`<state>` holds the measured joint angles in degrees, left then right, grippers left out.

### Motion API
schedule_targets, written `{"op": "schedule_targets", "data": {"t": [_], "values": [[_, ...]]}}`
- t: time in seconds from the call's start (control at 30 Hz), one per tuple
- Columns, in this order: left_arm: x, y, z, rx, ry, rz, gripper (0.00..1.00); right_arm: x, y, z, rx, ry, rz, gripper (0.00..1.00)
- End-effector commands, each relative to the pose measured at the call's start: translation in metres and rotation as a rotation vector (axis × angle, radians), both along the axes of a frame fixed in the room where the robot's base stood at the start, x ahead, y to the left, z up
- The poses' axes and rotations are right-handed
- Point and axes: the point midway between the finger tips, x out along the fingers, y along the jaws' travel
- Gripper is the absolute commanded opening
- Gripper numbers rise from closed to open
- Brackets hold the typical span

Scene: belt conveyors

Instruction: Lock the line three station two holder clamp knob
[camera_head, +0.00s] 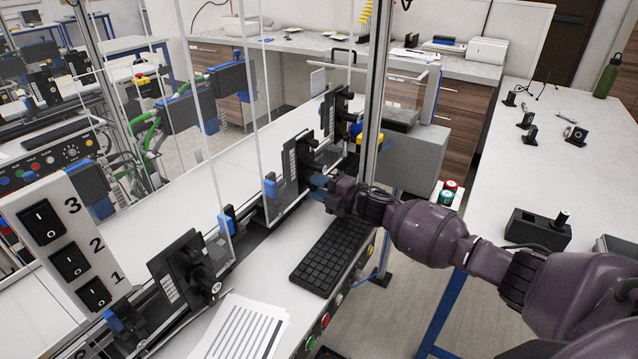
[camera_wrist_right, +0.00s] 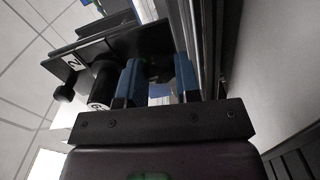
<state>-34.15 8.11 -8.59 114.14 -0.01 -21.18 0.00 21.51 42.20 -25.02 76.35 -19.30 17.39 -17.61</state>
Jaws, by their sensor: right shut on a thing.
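My right gripper (camera_head: 321,184) reaches in from the right to the belt line, beside a black station holder (camera_head: 290,172). In the right wrist view its two blue fingers (camera_wrist_right: 160,78) are closed on a small dark part, which I take as the clamp knob (camera_wrist_right: 159,68). The fingers hide much of the knob, and its turn angle cannot be told. The holder plate (camera_wrist_right: 120,48) in the wrist view carries a label "2". A black cylinder with a white mark (camera_wrist_right: 102,88) is left of the fingers. My left gripper is not in view.
A black keyboard (camera_head: 332,255) lies just in front of my right gripper. Another holder (camera_head: 187,270) stands nearer on the line, and one (camera_head: 335,115) farther back. A metal post (camera_head: 375,95) rises close behind my wrist. A switch panel (camera_head: 70,240) is at left.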

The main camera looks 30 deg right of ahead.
Motion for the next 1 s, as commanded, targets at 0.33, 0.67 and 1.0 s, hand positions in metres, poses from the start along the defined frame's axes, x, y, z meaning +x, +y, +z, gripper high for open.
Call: {"op": "schedule_targets", "data": {"t": [0.33,0.67,1.0], "values": [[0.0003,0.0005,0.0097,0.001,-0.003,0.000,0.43,0.0009,-0.0003,0.0024,0.118,0.066,0.000,0.07],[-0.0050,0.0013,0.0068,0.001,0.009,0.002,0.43,0.0009,-0.0003,0.0017,0.140,0.079,0.000,0.07],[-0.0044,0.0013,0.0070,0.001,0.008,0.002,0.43,0.0008,-0.0001,0.0017,0.139,0.079,0.000,0.49]]}}
